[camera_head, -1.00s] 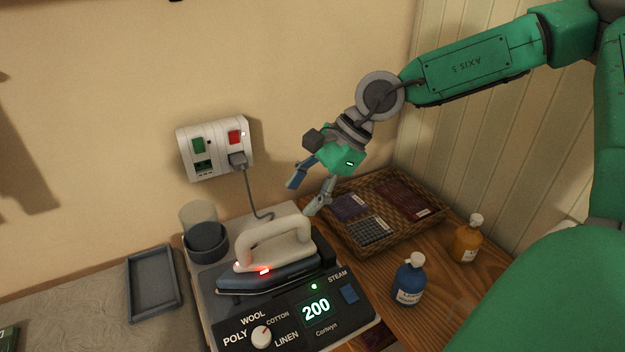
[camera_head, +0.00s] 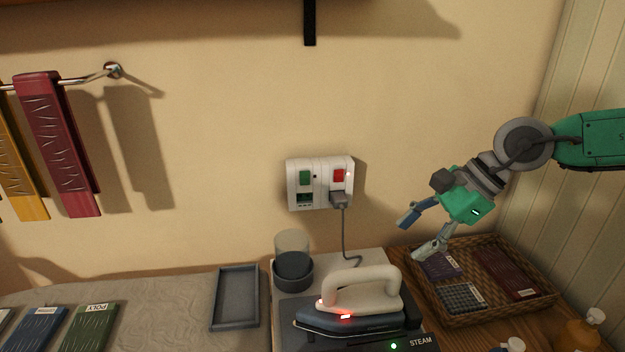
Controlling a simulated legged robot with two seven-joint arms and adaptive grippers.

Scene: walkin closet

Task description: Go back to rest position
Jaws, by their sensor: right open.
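My right gripper (camera_head: 418,235) is open and empty, held in the air above the left part of a wicker basket and to the right of the wall outlet. Its green arm comes in from the right edge. The iron (camera_head: 360,312) stands on its grey base at the bottom, with a pale handle and a red light lit. The wall outlet (camera_head: 320,183) has a green and a red switch and a plug in its right socket. My left gripper does not show.
A wicker basket (camera_head: 543,292) with folded cloths sits at the right. A grey tray (camera_head: 237,297) and a grey cup (camera_head: 293,269) stand left of the iron. Coloured cloths (camera_head: 58,150) hang from a rail at the left. An orange bottle (camera_head: 585,336) is at the lower right.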

